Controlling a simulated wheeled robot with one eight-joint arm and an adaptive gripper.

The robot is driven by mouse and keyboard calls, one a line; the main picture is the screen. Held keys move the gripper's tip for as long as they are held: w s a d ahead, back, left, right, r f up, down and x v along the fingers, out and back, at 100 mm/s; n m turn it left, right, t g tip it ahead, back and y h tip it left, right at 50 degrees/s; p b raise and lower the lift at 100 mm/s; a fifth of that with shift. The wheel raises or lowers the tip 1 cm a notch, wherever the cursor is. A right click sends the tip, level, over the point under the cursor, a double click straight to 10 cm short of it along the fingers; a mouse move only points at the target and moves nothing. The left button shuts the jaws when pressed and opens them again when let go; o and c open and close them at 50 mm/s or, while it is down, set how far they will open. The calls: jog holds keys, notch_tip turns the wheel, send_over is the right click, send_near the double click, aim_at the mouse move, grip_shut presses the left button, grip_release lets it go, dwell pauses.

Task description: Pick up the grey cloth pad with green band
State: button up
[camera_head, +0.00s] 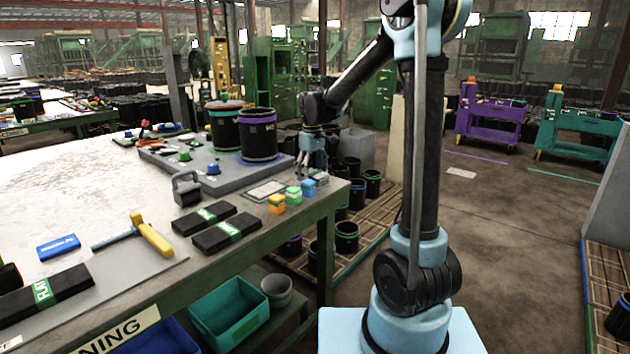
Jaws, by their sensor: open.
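Three dark grey to black pads with green bands lie flat on the workbench. One pad (190,221) and a second pad (240,226) lie side by side near the bench's right front edge. A longer third pad (70,281), with lettering on its band, lies at the lower left. I cannot tell which one the task names. My gripper (312,172) is open, pointing down near the bench's right end, beyond and to the right of the pads. It touches none of them, and its fingertips are small in view.
Small coloured blocks (277,203) and a grey weight-like block (187,188) stand close to the two pads. A yellow-headed hammer (150,235) and a blue box (58,246) lie to the left. Black sleeves (258,138) stand on a grey board behind.

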aim_at(312, 172)
jog(key=shift+f, duration=0.2)
jog(key=c, duration=1.3)
jog(key=shift+o, duration=0.2)
jog(key=shift+r, duration=0.1)
notch_tip(312, 172, up, 10)
jog(key=shift+f, duration=0.1)
